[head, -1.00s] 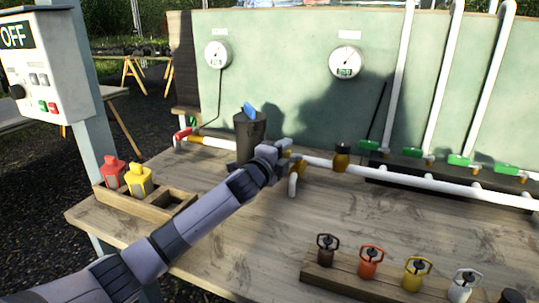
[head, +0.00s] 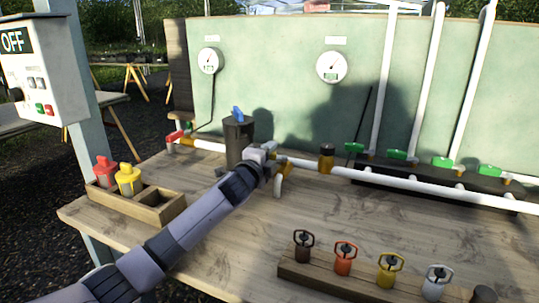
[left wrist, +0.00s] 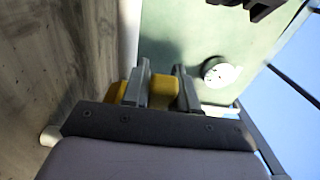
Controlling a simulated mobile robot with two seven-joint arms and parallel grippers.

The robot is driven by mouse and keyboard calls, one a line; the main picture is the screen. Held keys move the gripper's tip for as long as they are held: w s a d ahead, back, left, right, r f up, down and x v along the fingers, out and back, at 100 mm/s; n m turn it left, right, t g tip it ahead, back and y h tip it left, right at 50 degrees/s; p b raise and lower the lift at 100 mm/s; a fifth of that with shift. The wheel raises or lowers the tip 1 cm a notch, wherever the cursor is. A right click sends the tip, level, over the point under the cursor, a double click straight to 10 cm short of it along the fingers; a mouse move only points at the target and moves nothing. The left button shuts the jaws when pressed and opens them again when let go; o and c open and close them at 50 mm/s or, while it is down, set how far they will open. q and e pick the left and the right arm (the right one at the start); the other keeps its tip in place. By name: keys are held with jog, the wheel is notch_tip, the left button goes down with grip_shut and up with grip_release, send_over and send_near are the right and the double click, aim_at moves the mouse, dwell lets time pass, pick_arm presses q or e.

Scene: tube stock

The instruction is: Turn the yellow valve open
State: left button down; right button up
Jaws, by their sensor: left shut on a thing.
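The yellow valve (head: 292,160) sits on the white pipe run along the back of the workbench, and its handle is mostly covered by my left gripper (head: 274,156). The gripper is shut on the handle. In the left wrist view, yellow (left wrist: 164,92) shows between and beside the two dark fingers (left wrist: 163,88). The handle's exact angle is hard to tell because the gripper hides part of it. My right gripper is not in view.
A dark post with a blue handle (head: 238,113) stands close behind my left gripper. Green-handled valves (head: 397,154) line the pipe at right. The middle bench is clear.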

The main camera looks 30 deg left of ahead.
pick_arm(q)
jog(key=c, duration=1.2)
grip_release()
jog(key=shift+c, duration=0.2)
jog(key=shift+s, duration=0.1)
jog(key=shift+s+d, duration=0.1)
jog(key=shift+s, duration=3.4)
